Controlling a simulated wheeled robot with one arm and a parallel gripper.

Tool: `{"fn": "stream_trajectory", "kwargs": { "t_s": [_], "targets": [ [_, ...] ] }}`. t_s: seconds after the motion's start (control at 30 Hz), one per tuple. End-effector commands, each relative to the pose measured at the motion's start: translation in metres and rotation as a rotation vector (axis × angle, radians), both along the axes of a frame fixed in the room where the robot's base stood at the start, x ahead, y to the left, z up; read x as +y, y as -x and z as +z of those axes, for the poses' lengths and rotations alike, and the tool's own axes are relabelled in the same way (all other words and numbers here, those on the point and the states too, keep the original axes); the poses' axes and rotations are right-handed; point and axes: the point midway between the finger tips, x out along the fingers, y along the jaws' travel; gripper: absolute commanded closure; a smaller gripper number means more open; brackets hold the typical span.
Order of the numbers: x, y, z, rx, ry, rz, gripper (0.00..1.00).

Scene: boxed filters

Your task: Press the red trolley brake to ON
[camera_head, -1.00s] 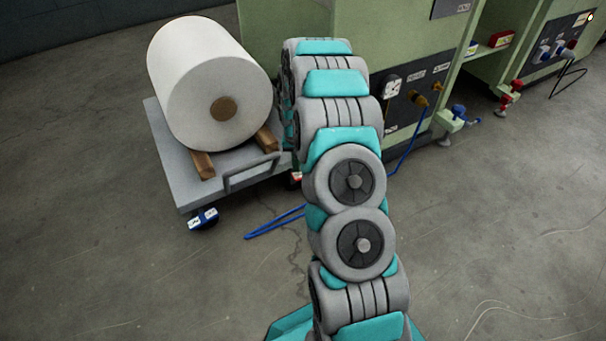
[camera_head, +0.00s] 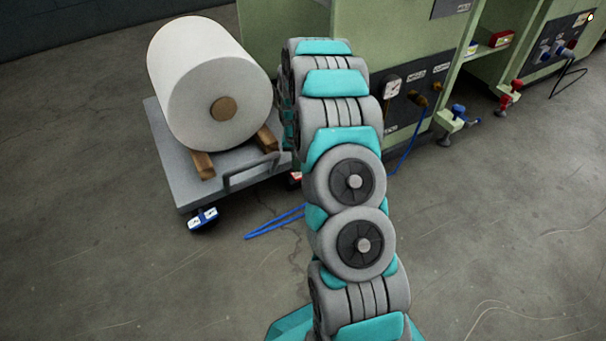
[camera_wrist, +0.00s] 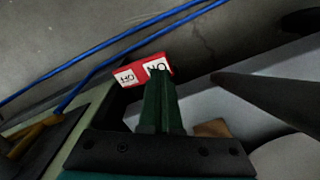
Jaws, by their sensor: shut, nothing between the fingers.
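The red trolley brake (camera_wrist: 136,72) shows in the wrist view as a red pedal with two white labels, seen upside down. The label at the right end reads ON. My gripper (camera_wrist: 159,80) is shut and empty, its dark green fingers pointing at the pedal. The fingertips overlap the lower edge of the ON end in the picture; I cannot tell whether they touch it. In the head view only a small bit of the red brake (camera_head: 296,176) shows beside my arm, and my gripper is hidden there. The grey trolley (camera_head: 185,178) carries a large white roll (camera_head: 185,80) on wooden blocks.
A blue pedal (camera_head: 203,218) sits at the trolley's front left corner. A blue cable (camera_head: 272,222) lies on the floor nearby. A green machine (camera_head: 410,40) with a gauge panel stands behind and to the right. The floor at front left and right is clear.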

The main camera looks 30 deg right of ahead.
Motion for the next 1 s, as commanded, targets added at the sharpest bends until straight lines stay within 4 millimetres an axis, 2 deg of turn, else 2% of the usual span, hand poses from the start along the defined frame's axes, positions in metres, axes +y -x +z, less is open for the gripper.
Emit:
{"fn": "stream_trajectory", "kwargs": {
  "t_s": [1.0],
  "targets": [
    [-0.0001, -0.0003, -0.009, 0.0, 0.0, 0.0, 1.0]
  ]
}}
